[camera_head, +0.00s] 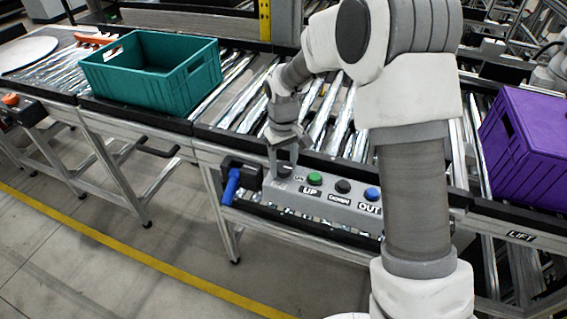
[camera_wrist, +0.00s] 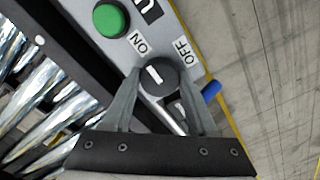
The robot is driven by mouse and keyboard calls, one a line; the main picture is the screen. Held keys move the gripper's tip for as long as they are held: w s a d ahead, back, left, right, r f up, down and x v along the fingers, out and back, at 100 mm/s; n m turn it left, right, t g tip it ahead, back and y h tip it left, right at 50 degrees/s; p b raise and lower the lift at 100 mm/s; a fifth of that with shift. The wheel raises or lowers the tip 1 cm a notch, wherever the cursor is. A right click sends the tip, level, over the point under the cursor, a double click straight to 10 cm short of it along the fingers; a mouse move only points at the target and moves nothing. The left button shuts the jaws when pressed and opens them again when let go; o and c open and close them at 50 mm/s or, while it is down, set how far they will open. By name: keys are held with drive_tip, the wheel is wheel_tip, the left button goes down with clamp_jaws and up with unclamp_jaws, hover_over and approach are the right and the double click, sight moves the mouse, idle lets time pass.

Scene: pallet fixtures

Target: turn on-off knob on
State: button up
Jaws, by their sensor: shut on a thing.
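The on-off knob (camera_wrist: 158,76) is a round dark grey knob on the grey control box (camera_head: 330,205). In the wrist view its white mark slants up-left, toward the ON label (camera_wrist: 140,43); the OFF label (camera_wrist: 182,49) is to the upper right. My gripper (camera_wrist: 159,84) has one finger on each side of the knob and is shut on it. In the head view my gripper (camera_head: 284,160) points down at the left end of the box, where it mostly hides the knob.
A green button (camera_head: 315,179), a black button (camera_head: 343,186) and a blue button (camera_head: 372,194) sit right of the knob. A blue handle (camera_head: 230,187) is left of the box. A teal crate (camera_head: 150,92) and a purple crate (camera_head: 530,150) stand on the roller conveyor.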

sight(284, 166)
idle(0.4)
drive_tip(key=o, duration=1.4)
drive_tip(key=shift+c, duration=0.2)
drive_tip(key=shift+r, duration=0.1)
wheel_tip(284, 166, up, 17)
drive_tip(key=p, duration=0.1)
drive_tip(key=shift+r+p, duration=0.15)
drive_tip(key=shift+p, duration=0.15)
